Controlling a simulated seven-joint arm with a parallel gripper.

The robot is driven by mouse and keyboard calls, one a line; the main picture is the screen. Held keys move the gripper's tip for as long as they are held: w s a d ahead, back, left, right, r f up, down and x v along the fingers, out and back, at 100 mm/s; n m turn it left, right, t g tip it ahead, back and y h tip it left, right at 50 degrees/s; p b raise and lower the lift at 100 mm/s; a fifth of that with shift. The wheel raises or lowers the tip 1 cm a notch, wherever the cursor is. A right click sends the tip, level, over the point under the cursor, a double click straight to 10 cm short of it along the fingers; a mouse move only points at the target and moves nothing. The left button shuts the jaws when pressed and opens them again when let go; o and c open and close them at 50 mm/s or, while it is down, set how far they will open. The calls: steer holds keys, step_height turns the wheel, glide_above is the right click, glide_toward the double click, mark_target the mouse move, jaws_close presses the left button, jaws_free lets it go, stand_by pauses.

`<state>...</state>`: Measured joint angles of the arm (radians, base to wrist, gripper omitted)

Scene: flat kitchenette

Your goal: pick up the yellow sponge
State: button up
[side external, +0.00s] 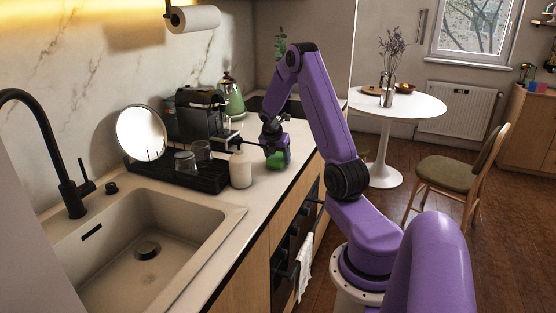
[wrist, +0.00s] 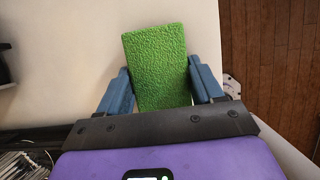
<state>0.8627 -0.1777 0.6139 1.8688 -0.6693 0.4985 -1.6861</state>
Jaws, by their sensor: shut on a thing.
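A green, rough-textured block (wrist: 155,65), like the scouring side of a sponge, sits between the two blue fingers of my gripper (wrist: 161,84) in the wrist view. My gripper is shut on it. No yellow face shows in either view. In the side view the green block (side external: 278,159) is at my gripper (side external: 271,148), over the front part of the counter, right of a pale soap bottle (side external: 240,169). I cannot tell whether it touches the counter. Part of it is hidden by my gripper.
The sink (side external: 140,270) is in the foreground. The counter (side external: 265,187) is clear in front of the block, up to its front edge.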

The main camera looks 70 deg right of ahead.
mark_target(279, 154)
step_height(279, 154, up, 3)
steer(key=s+a+r, duration=0.9)
steer(key=a, duration=0.1)
steer(key=shift+s+a+r, duration=0.2)
steer(key=shift+r, duration=0.1)
